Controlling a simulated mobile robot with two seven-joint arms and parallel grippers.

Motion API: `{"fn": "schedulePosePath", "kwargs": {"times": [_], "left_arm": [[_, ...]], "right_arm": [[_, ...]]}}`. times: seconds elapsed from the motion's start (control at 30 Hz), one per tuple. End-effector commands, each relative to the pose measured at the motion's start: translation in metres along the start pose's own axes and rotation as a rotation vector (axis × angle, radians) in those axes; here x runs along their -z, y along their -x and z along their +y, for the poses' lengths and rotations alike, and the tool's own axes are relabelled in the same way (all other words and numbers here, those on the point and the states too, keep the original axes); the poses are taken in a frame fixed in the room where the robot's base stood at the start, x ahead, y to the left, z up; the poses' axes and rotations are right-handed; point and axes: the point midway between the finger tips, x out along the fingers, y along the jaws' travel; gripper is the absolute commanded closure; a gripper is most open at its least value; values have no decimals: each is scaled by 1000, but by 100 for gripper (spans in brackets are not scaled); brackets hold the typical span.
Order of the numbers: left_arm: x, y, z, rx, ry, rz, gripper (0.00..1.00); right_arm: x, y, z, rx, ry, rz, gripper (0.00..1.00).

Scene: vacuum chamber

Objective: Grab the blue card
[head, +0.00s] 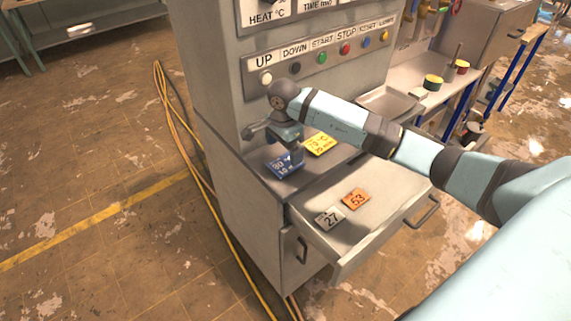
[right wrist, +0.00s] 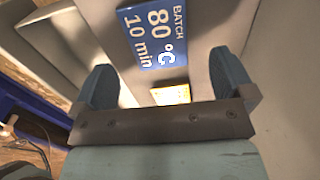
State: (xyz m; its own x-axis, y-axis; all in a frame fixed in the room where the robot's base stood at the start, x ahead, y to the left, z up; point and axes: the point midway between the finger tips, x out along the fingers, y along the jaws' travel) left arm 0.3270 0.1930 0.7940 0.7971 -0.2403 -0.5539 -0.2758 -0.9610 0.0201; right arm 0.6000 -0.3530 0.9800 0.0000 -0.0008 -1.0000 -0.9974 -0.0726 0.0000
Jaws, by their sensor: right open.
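The blue card (head: 280,167) lies on the grey ledge of the machine, left of a yellow card (head: 320,144). My right gripper (head: 294,152) is above the ledge close to the blue card and covers a little of it. In the right wrist view the blue card (right wrist: 149,36) shows the words "BATCH 80 °C 10 min". It lies beyond the two parted fingers of my right gripper (right wrist: 163,62), with nothing held between them. The yellow card (right wrist: 171,95) is partly hidden there by the gripper body. My left gripper is out of view.
An open drawer (head: 377,217) below the ledge holds an orange card (head: 355,199) marked 53 and a grey card (head: 328,218) marked 27. The button panel (head: 322,57) rises behind the ledge. A metal tray (head: 388,103) sits on the bench at right. Yellow cables (head: 205,190) run along the floor.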

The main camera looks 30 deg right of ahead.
Motion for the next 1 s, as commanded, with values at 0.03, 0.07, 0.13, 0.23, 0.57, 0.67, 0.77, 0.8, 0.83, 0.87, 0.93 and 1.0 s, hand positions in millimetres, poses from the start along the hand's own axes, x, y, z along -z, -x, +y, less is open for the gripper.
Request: {"fn": "schedulePosePath", "kwargs": {"times": [0.03,0.07,0.13,0.23,0.57,0.67,0.77,0.8,0.83,0.87,0.93,1.0], "left_arm": [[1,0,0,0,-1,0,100],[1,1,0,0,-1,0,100],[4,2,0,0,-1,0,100],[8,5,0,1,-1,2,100],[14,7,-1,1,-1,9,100],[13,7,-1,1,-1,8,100],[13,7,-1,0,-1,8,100],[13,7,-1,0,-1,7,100],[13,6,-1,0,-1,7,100],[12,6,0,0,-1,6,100],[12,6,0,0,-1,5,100],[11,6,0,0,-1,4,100]], "right_arm": [[0,-3,0,-1,0,-1,0],[0,-5,1,-2,0,-1,0],[0,-13,2,-4,0,-1,0],[0,-28,4,-5,-1,-3,0],[2,-54,3,1,1,0,0],[2,-54,3,1,1,0,0],[2,-54,3,0,0,0,16],[2,-54,3,0,0,0,25],[2,-54,3,0,0,0,32],[2,-53,3,0,0,0,39],[2,-53,3,0,0,0,49],[2,-53,3,0,0,0,49]]}}
